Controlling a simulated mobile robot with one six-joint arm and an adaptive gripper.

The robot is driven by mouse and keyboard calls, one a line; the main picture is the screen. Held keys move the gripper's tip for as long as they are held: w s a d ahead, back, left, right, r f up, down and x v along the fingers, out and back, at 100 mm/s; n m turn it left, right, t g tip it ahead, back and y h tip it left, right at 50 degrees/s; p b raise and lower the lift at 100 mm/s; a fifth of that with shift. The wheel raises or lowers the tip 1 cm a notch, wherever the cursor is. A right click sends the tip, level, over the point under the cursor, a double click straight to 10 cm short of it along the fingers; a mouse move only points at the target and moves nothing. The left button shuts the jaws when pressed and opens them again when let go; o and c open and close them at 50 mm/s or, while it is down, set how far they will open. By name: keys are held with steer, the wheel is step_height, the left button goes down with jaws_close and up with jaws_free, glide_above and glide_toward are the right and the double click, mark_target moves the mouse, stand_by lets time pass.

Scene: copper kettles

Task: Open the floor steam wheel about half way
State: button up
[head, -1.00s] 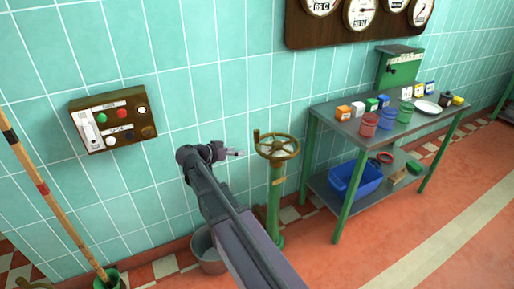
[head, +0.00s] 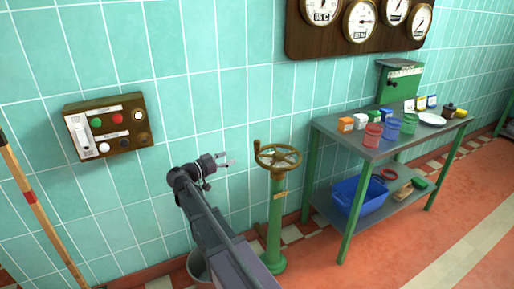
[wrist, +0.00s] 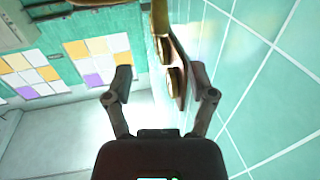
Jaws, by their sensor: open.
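The steam wheel (head: 291,153) is a brass-coloured spoked handwheel with a small upright knob on its left rim. It sits flat on top of a green floor column (head: 275,225) near the tiled wall. My gripper (head: 230,159) is just left of the wheel in the head view, at about its height, with a visible gap in the picture. Its fingers are spread and point right, with nothing between them. In the wrist view my gripper (wrist: 165,93) is also open. A brownish-gold piece enters at the top there; I cannot tell whether it is the wheel.
A green-legged table (head: 345,142) with cups and small boxes stands right of the wheel. A blue bin (head: 358,196) is on its lower shelf. A switch box (head: 108,127) and a gauge board (head: 362,42) hang on the wall. A bucket (head: 197,265) is partly behind my arm.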

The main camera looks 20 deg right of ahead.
mark_target(257, 146)
steer(key=shift+d, duration=0.15)
steer(key=shift+x, duration=6.8)
steer(key=shift+w, duration=0.1)
jaws_close()
